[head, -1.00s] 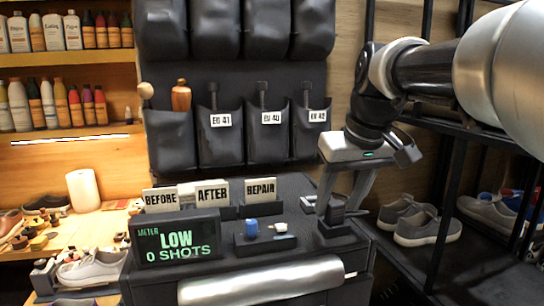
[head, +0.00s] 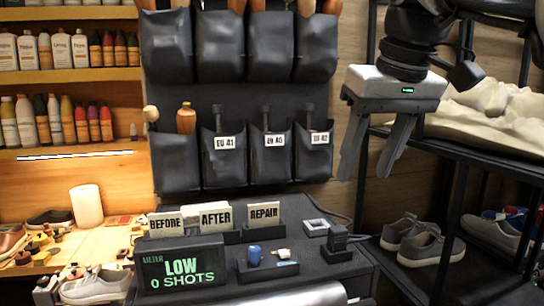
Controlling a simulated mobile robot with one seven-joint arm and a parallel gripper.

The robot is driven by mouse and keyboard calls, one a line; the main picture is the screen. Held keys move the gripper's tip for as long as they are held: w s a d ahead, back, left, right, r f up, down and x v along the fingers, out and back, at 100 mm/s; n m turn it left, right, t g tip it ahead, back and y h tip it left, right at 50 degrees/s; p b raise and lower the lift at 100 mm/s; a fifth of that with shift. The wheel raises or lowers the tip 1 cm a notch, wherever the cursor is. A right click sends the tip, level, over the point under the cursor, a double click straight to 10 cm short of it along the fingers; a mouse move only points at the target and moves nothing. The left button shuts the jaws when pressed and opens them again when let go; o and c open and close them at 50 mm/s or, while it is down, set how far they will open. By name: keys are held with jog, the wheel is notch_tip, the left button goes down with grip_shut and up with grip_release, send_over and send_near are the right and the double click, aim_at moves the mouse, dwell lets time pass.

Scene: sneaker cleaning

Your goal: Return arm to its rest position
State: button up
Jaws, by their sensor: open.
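My gripper (head: 365,165) hangs at the upper right of the head view, fingers pointing down and apart, with nothing between them. It is above the black cart (head: 350,265) and clear of it, in front of the shoe rack. Below it on the cart stands a small black block-shaped device (head: 337,238), beside a white-framed square (head: 315,227). My arm comes in from the top right and is partly cut off by the picture's edge.
The cart also bears a meter reading LOW 0 SHOTS (head: 180,268), card holders (head: 215,216) and a small tray (head: 268,270). Black pockets (head: 222,157) hang behind. Right, a rack (head: 463,155) holds grey sneakers (head: 422,242). A white sneaker (head: 95,286) lies left.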

jog(key=s+a+f+m+p, duration=0.1)
jog(key=s+f+p, duration=0.1)
jog(key=s+f, duration=0.4)
jog(key=s+a+f+m+t+p, duration=0.1)
jog(key=s+f, duration=0.5)
jog(key=f, duration=0.6)
jog(key=shift+a+f+h+p, duration=0.4)
jog(key=shift+a+p, duration=0.3)
jog(key=shift+p, duration=0.45)
